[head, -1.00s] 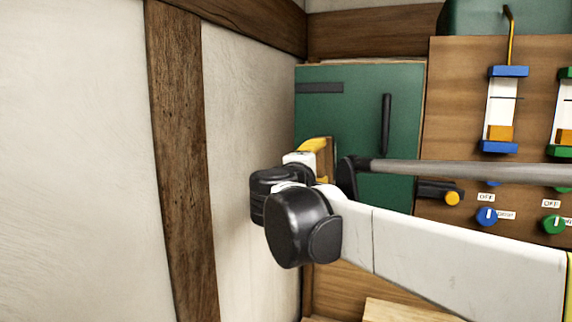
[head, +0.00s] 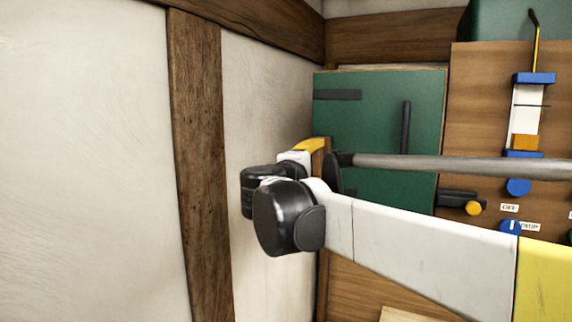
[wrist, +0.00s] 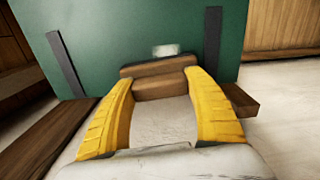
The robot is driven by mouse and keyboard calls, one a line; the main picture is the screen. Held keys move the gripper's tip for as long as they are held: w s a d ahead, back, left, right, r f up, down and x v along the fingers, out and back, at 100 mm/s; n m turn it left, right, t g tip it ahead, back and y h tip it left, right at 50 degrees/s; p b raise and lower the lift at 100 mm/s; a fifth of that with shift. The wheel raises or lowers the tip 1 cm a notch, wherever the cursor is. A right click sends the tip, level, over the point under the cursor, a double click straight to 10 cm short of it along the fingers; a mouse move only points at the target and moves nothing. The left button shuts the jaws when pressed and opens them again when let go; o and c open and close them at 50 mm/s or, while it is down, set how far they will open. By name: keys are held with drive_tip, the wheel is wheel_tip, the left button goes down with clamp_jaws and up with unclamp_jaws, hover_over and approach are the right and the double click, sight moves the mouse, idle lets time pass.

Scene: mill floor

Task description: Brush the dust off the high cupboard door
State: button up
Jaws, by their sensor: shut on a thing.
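The green cupboard door (head: 375,120) stands in the corner, with a dark vertical handle (head: 405,127) on its right and a dark hinge strip (head: 337,95) at its upper left. My gripper (head: 316,148) is in front of the door's left edge. In the wrist view its yellow fingers (wrist: 160,98) are shut on a brown wooden block (wrist: 160,84), which looks like the brush's handle. The door (wrist: 130,45) fills the wrist view beyond it. A small pale patch (wrist: 166,50) shows just past the block; I cannot tell whether it is dust or bristles. Contact with the door cannot be told.
A plaster wall (head: 265,130) with a dark timber post (head: 200,160) is close on the left. A wooden panel (head: 485,90) with a blue-ended slider (head: 525,125) and a blue knob (head: 510,227) stands right of the door. A black and yellow fitting (head: 460,202) sits beside the door's lower right.

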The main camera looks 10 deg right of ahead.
drive_tip(key=shift+s+d+r+p, duration=0.1)
drive_tip(key=shift+s+d, duration=0.95)
drive_tip(key=shift+d, duration=0.45)
drive_tip(key=shift+s+d+f+p, duration=0.1)
drive_tip(key=shift+s+d+p, duration=0.05)
drive_tip(key=shift+s+d, duration=1.15)
drive_tip(key=shift+s+d+r+p, duration=0.1)
drive_tip(key=shift+s+d, duration=0.75)
drive_tip(key=shift+d, duration=0.8)
drive_tip(key=shift+a, duration=0.1)
drive_tip(key=shift+w+a, duration=0.1)
drive_tip(key=shift+p+v, duration=0.5)
drive_tip(key=shift+v, duration=2.5)
drive_tip(key=shift+v, duration=1.5)
